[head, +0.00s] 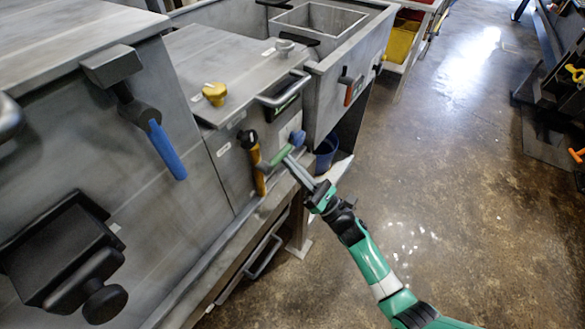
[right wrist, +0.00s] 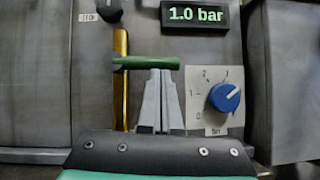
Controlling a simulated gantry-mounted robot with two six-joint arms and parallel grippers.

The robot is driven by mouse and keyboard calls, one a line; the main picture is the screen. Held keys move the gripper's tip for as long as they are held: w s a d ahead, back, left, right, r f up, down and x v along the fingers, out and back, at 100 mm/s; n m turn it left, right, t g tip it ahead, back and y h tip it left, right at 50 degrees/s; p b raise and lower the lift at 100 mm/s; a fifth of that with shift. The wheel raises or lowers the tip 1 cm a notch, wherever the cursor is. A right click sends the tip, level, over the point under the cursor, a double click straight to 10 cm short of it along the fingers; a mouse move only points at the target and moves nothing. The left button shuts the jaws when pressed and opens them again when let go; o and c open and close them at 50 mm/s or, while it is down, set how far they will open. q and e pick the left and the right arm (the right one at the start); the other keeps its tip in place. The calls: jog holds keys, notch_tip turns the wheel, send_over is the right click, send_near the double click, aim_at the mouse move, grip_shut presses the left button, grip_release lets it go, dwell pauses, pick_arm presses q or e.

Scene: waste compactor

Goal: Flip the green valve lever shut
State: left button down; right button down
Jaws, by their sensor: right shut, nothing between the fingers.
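The green valve lever (head: 281,156) is on the front of the grey machine, beside a brass-yellow vertical pipe (head: 258,170). In the right wrist view the lever (right wrist: 145,62) lies horizontal across the pipe (right wrist: 121,90), pointing right. My right gripper (head: 293,161) is shut, with nothing between its fingers. In the right wrist view its fingertips (right wrist: 160,72) are right at the lever's right half, just below it; whether they touch cannot be told. My left gripper is not in view.
A blue dial (right wrist: 224,97) sits on a pale plate right of the lever, under a display (right wrist: 194,14) reading 1.0 bar. A black knob (right wrist: 109,9) is above the pipe. A blue-handled lever (head: 167,150) hangs at left. A blue bucket (head: 326,152) stands behind my right arm.

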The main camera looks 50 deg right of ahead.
jog(key=shift+r, duration=0.45)
jog(key=s+d+f+b, duration=0.1)
jog(key=s+f+b, duration=0.3)
jog(key=s+f, duration=0.5)
jog(key=shift+d+f, duration=0.3)
jog(key=shift+f, duration=0.25)
